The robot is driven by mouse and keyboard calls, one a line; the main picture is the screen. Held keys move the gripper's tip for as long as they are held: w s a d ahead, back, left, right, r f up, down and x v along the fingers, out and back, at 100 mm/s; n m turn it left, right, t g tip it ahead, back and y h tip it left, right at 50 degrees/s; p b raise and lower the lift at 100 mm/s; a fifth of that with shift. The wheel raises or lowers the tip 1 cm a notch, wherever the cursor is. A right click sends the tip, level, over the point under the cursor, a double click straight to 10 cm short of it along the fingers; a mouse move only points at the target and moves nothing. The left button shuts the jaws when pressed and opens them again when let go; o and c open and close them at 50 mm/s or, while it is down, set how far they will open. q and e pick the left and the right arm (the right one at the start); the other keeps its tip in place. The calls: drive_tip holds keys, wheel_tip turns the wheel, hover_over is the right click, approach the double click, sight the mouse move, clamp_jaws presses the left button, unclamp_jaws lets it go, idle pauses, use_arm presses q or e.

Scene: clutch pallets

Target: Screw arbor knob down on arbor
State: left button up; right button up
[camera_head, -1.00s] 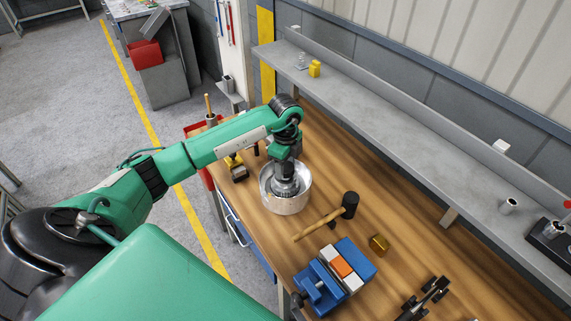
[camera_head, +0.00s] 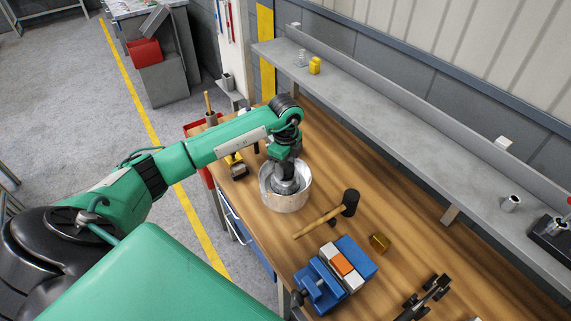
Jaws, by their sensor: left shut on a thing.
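A round silver metal drum (camera_head: 288,203) stands on the wooden workbench, its open top facing up. My left gripper (camera_head: 284,186) reaches down into it from above, wrist pointing down. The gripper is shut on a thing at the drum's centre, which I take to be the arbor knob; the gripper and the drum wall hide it. The arbor is hidden too, so I cannot tell how far down the knob sits. My right gripper does not show.
A black-headed mallet (camera_head: 349,202) lies right of the drum. A blue vise (camera_head: 320,286) and a blue, white and orange block set (camera_head: 343,263) sit nearer. A grey shelf (camera_head: 400,115) runs along the wall.

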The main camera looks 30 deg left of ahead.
use_arm(q)
drive_tip(key=shift+f, duration=0.1)
drive_tip(key=o, duration=1.1)
drive_tip(key=c, duration=0.9)
drive_tip(key=shift+f+m+b, duration=0.1)
drive_tip(key=shift+m+b, duration=0.55)
drive_tip(key=shift+m, duration=0.25)
drive_tip(key=m+b, duration=0.1)
drive_tip(key=m, duration=0.2)
drive_tip(key=shift+m+b, duration=0.3)
drive_tip(key=shift+b, duration=0.05)
drive_tip(key=m+b, duration=0.1)
drive_tip(key=m, duration=0.2)
drive_tip(key=shift+b, duration=0.35)
drive_tip(key=shift+m, duration=0.9)
drive_tip(key=o, duration=0.8)
